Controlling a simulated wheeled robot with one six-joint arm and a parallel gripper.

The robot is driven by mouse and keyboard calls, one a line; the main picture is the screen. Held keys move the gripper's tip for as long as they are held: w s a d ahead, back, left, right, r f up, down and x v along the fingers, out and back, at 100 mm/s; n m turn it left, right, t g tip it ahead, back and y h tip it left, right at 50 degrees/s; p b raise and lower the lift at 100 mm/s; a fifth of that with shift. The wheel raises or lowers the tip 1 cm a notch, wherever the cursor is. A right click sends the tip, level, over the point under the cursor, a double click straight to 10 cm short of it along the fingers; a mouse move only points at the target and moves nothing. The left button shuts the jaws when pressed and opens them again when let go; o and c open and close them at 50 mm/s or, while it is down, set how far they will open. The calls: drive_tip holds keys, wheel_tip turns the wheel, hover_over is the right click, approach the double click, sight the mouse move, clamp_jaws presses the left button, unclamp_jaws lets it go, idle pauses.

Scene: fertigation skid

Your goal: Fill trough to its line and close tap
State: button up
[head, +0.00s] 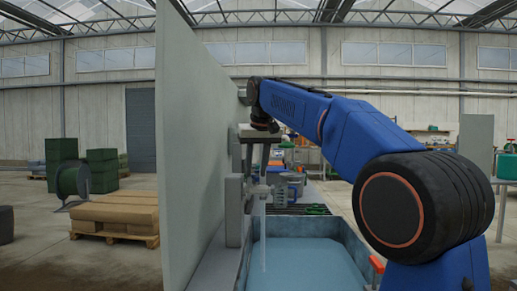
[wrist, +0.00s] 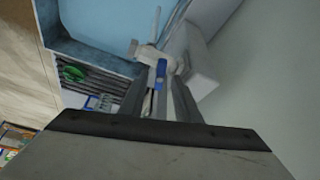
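The trough (head: 357,236) stands low in front of me with blue water (head: 310,265) in it. No fill line can be made out. The tap (head: 260,189) is on the wall side, and a thin pale stream falls from it into the trough. In the wrist view the pale tap (wrist: 178,62) has a blue lever (wrist: 161,70). My gripper (head: 257,174) points down just above the tap. In the wrist view its fingers (wrist: 159,88) are apart, with the lever showing in the gap between their tips. Contact with the lever cannot be told.
A tall grey-green panel (head: 195,140) rises close to the left of the tap and my arm. Behind the trough is a dark grating (head: 295,209) with a green item (head: 316,210) on it. A pallet with sacks (head: 118,217) stands left beyond the panel.

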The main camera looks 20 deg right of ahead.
drive_tip(key=v, duration=1.6)
drive_tip(key=shift+s+r, duration=0.2)
drive_tip(key=shift+r, duration=0.1)
drive_tip(key=shift+s, duration=0.1)
idle(2.7)
drive_tip(key=x, duration=1.7)
drive_tip(key=shift+w+f, duration=0.2)
clamp_jaws()
